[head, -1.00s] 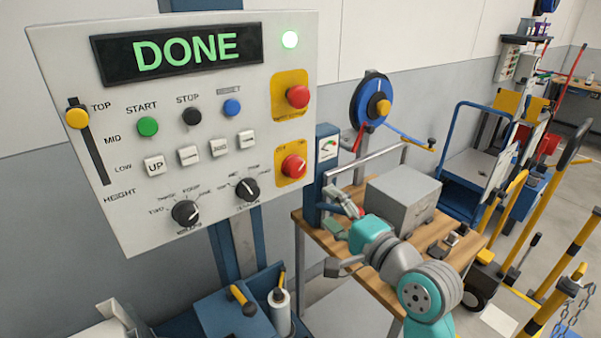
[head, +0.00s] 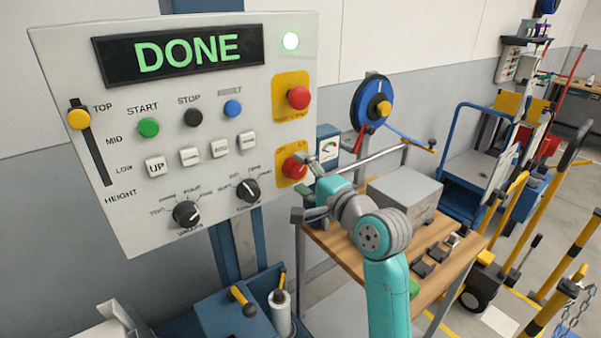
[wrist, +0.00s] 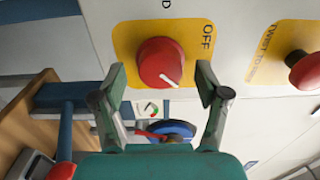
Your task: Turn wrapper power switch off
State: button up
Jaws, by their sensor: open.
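The wrapper power switch (head: 293,167) is a red rotary knob on a yellow plate at the lower right of the grey control panel (head: 140,235). In the wrist view the switch (wrist: 160,62) is close ahead, its white pointer toward the lower right; the OFF label is to its upper right. My gripper (head: 301,187) is at the panel's lower right edge, partly in front of the yellow plate.
A red emergency button (head: 298,97) sits above the switch; it is at right in the wrist view (wrist: 306,73). A wooden bench (head: 455,265) with a grey box (head: 405,195) stands to the right.

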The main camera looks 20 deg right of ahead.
jog(key=shift+w+a, duration=0.15)
jog(key=shift+w, duration=0.25)
jog(key=c, duration=1.2)
jog(key=shift+o, duration=0.2)
